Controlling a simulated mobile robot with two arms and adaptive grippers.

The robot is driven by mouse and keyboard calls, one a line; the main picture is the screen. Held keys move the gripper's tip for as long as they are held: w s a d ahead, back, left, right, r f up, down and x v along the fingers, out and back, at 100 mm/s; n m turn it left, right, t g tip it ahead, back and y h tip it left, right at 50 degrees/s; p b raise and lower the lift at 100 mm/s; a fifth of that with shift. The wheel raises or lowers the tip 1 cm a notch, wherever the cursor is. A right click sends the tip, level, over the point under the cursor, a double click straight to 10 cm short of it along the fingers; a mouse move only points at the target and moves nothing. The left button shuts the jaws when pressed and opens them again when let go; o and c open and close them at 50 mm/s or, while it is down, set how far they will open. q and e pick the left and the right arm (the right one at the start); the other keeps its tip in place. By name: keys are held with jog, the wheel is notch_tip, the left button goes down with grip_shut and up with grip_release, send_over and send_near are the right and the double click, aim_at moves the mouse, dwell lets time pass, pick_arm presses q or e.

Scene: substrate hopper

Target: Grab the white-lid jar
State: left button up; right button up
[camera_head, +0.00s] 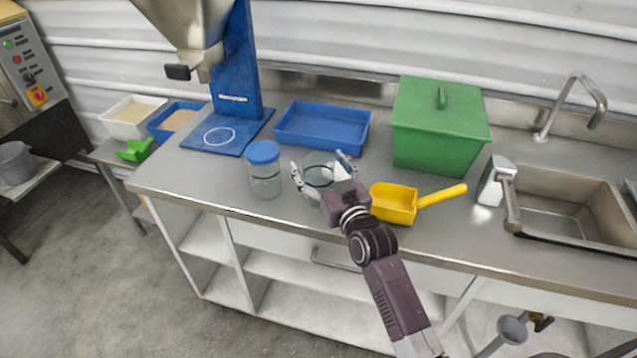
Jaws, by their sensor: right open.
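My right gripper (325,170) is open over the steel counter, its two fingers spread to either side of a clear glass jar (318,174). The jar stands upright, and the gripper palm hides part of its front. I cannot make out a white lid on it. I cannot tell whether the fingers touch its sides. A second clear jar with a blue lid (264,170) stands just left of the gripper. My left gripper is not in view.
A yellow scoop (394,203) lies close to the right of the gripper. A blue tray (323,126) and a green lidded bin (440,125) stand behind. A blue hopper stand (236,75) is at back left, a sink (570,205) at right. The counter's front edge is near.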

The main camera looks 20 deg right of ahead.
jog(key=c, duration=1.7)
jog(key=shift+r, duration=0.1)
